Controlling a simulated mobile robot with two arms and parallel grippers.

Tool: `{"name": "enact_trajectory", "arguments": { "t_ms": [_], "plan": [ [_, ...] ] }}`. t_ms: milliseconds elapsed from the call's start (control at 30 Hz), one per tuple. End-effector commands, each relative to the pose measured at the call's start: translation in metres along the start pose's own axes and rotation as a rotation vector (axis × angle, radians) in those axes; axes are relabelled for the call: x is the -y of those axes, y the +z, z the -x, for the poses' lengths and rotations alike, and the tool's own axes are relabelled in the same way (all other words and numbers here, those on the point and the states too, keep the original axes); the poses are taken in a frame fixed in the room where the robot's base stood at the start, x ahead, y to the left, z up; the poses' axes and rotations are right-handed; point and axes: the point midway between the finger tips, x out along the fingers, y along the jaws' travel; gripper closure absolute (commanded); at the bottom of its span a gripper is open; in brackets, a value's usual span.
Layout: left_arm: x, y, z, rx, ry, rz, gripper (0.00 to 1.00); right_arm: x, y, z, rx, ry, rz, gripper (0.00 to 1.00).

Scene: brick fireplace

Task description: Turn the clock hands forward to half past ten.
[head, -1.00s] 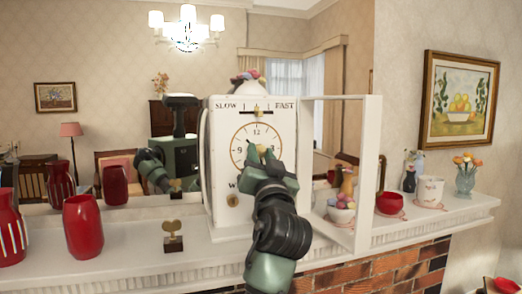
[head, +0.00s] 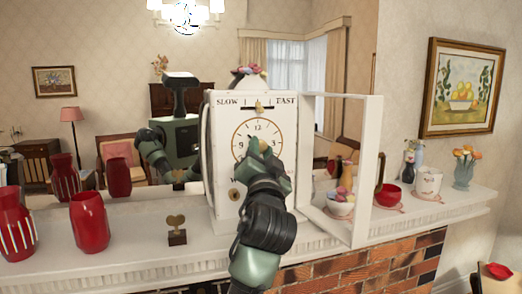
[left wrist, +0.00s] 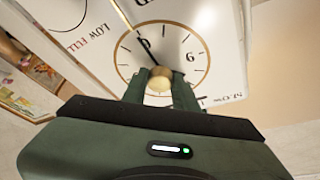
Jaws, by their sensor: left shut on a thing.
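The white clock (head: 228,125) stands on the mantel, with SLOW and FAST marks and a round dial (head: 240,134). Its glazed door (head: 371,180) is swung open to the right. My left gripper (head: 262,148) is in front of the dial and covers its middle and lower right. In the left wrist view my gripper (left wrist: 160,88) is shut on a brass knob (left wrist: 159,82) before the dial. That view is upside down; a thin dark line (left wrist: 140,40) runs up left from the knob. The time cannot be read. My right gripper is not directly in view.
A heart-shaped brass piece (head: 177,230) on a dark base and red vases (head: 90,222) stand left on the mantel (head: 130,262). Right are a red bowl (head: 388,195), a white cup (head: 428,184) and a flower vase (head: 463,175). A mirror behind reflects my body.

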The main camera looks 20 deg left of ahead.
Motion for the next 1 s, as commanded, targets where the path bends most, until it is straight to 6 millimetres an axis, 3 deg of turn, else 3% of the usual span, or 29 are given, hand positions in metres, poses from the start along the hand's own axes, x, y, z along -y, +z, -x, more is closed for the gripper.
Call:
{"name": "enact_trajectory", "arguments": {
  "t_ms": [33, 67, 133, 500, 833, 1000],
  "plan": [
    [0.0, 0.0, 0.0, -0.001, 0.0, 0.0, 1.0, 0.001, 0.0, 0.0, 0.0, -0.001, 0.0, 0.64],
    [0.0, 0.0, 0.0, -0.001, 0.0, 0.0, 0.66, 0.001, 0.0, 0.0, 0.0, -0.001, 0.0, 0.64],
    [0.0, 0.0, 0.0, 0.0, 0.0, 0.0, 0.5, 0.001, 0.0, 0.0, 0.0, -0.001, 0.0, 0.64],
    [-0.001, 0.001, 0.005, -0.001, 0.0, 0.002, 0.5, 0.001, 0.0, -0.003, 0.0, -0.001, 0.001, 0.64],
    [-0.003, 0.002, 0.058, -0.002, 0.0, 0.003, 0.5, 0.001, 0.002, -0.028, -0.001, -0.001, 0.001, 0.64],
    [-0.002, 0.001, 0.075, -0.001, 0.001, 0.001, 0.5, 0.0, 0.003, -0.034, 0.0, 0.0, 0.001, 0.64]
  ]
}}
